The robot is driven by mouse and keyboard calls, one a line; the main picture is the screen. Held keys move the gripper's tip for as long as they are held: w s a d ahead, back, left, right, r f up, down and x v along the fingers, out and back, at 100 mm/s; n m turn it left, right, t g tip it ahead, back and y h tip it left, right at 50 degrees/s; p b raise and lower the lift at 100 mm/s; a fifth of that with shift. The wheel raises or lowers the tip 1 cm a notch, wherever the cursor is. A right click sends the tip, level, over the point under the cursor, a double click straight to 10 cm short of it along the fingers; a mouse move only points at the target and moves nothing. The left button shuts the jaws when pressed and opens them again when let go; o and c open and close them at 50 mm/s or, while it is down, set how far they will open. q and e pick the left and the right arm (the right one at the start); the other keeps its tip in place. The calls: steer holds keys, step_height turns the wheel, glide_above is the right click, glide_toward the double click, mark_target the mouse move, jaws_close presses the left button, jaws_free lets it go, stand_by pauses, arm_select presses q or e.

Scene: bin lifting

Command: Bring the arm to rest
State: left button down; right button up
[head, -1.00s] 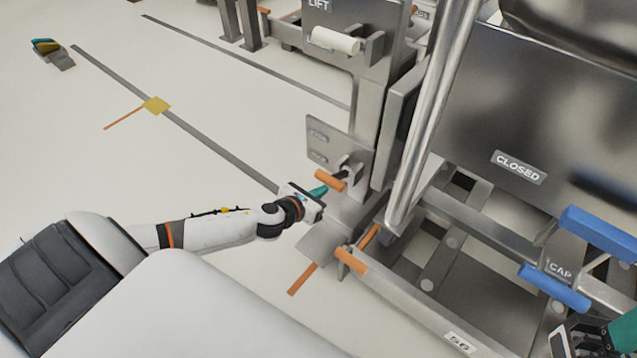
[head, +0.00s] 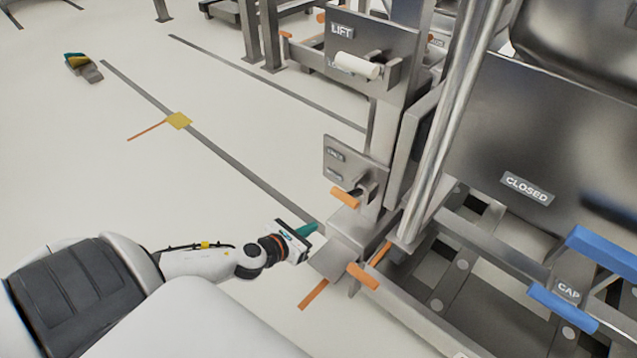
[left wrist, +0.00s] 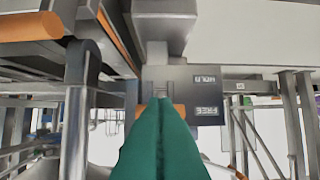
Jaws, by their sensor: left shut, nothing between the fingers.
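My left gripper (head: 308,229) is shut and empty, its teal fingers together, a little left of and below the orange handle (head: 344,197) on the steel lift frame. In the left wrist view the closed teal fingers (left wrist: 160,125) point at a small plate with labels (left wrist: 207,95), one of which reads FREE. The orange handle (left wrist: 179,111) shows there just behind the fingertips. A visible gap separates gripper and handle in the head view. My right gripper is not in the head view.
A second orange handle (head: 362,276) sticks out low on the frame. A bin panel labelled CLOSED (head: 527,188) and blue bars (head: 603,252) stand to the right. A white roller handle (head: 357,66) is by the LIFT sign. Open floor lies to the left.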

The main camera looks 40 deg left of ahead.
arm_select(q)
steer(key=shift+s+a+r, duration=0.1)
steer(key=shift+s+r, duration=0.25)
steer(key=shift+s, duration=0.25)
